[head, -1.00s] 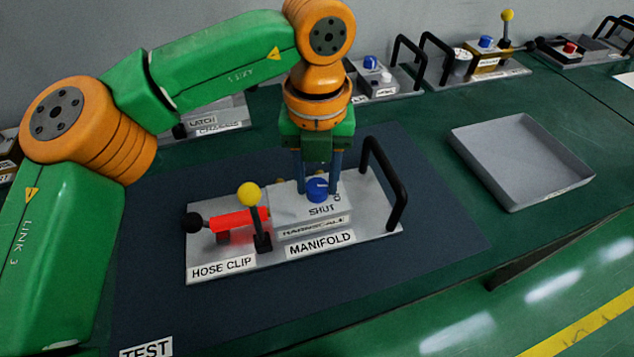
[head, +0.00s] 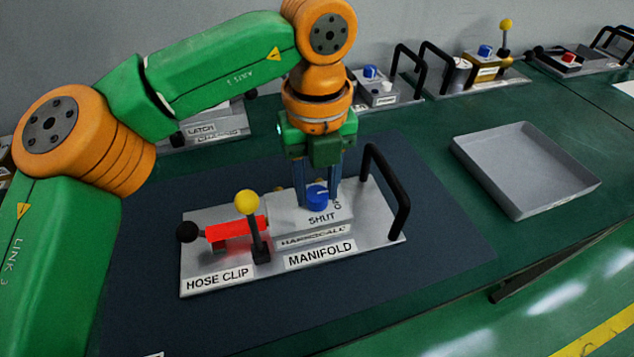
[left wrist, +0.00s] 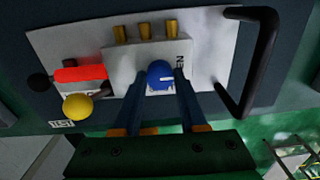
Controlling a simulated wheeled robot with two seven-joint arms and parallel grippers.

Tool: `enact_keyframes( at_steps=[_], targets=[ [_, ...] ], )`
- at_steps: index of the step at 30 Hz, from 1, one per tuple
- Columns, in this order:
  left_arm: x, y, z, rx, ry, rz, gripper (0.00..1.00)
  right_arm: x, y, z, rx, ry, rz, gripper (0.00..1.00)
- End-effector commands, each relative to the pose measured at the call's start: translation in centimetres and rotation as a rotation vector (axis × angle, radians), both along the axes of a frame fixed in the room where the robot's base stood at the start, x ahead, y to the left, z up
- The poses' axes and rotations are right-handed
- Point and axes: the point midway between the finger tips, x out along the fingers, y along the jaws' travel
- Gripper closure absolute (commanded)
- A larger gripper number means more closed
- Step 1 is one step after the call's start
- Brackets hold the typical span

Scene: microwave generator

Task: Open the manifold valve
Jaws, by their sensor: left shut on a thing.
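The manifold unit is a grey plate (head: 365,239) labelled MANIFOLD and HOSE CLIP, lying on a dark mat. A blue valve knob (head: 317,197) sits on its raised block (head: 290,214), with SHUT printed on the near side and an OPEN label partly hidden at the right. My left gripper (head: 318,203) points down with its fingers on either side of the knob, shut on it. The left wrist view shows the knob (left wrist: 159,75) between the fingers, with a short pale mark on it. My right gripper is not in view.
A black handle (head: 388,192) rises at the plate's right end. A yellow-balled lever (head: 247,204) and a red clip (head: 236,230) with a black ball stand at the left. An empty grey tray (head: 527,178) lies to the right. Other units line the back wall.

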Motion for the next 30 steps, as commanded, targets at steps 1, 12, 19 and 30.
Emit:
enact_keyframes(
  at_steps=[1, 12, 19, 30],
  targets=[
    [0.0, 0.0, 0.0, -0.001, -0.001, 0.0, 1.0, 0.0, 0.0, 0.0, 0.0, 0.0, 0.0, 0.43],
    [0.0, 0.0, 0.0, 0.0, 0.0, -0.001, 0.29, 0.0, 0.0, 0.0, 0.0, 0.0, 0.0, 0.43],
    [0.1, 0.0, 2.0, 0.0, -0.004, 0.001, 0.29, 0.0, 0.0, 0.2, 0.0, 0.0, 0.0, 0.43],
    [0.0, 0.0, 7.2, 0.0, -0.001, -0.001, 0.29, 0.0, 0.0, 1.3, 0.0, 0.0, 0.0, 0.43]
  ],
)
